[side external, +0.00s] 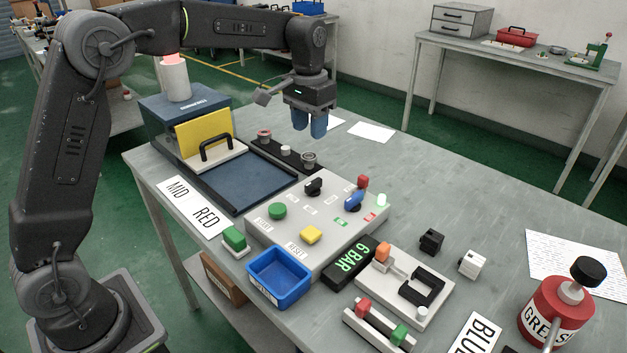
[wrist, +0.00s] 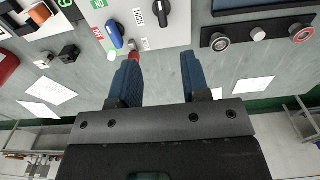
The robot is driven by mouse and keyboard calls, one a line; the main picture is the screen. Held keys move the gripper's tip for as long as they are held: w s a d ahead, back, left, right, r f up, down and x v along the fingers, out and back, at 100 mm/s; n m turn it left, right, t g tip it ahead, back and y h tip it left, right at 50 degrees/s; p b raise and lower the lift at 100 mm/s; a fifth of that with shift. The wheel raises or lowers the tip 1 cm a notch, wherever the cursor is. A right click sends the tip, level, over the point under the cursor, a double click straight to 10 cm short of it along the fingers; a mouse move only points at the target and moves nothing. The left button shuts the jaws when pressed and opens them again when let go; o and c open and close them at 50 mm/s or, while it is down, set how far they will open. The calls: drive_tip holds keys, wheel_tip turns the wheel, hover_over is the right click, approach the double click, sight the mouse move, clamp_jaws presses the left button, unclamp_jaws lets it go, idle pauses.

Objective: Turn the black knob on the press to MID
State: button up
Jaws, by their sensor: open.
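The black knob (side external: 313,186) sits on the top of the grey control panel (side external: 262,235), near its back edge. My gripper (side external: 310,124) hangs above the table behind the panel, fingers down. Its two blue fingers are apart with nothing between them (wrist: 158,78).
A black strip with several round pieces (side external: 272,153) lies left of my gripper. A red piece (side external: 363,181) and a white button (side external: 381,200) stand near the blue knob. The table right of my gripper is mostly clear.

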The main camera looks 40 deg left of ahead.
sight(313, 181)
drive_tip(key=f, duration=1)
drive_tip(key=w+f, duration=0.1)
drive_tip(key=f, duration=0.4)
drive_tip(key=shift+w+a, duration=0.1)
clamp_jaws()
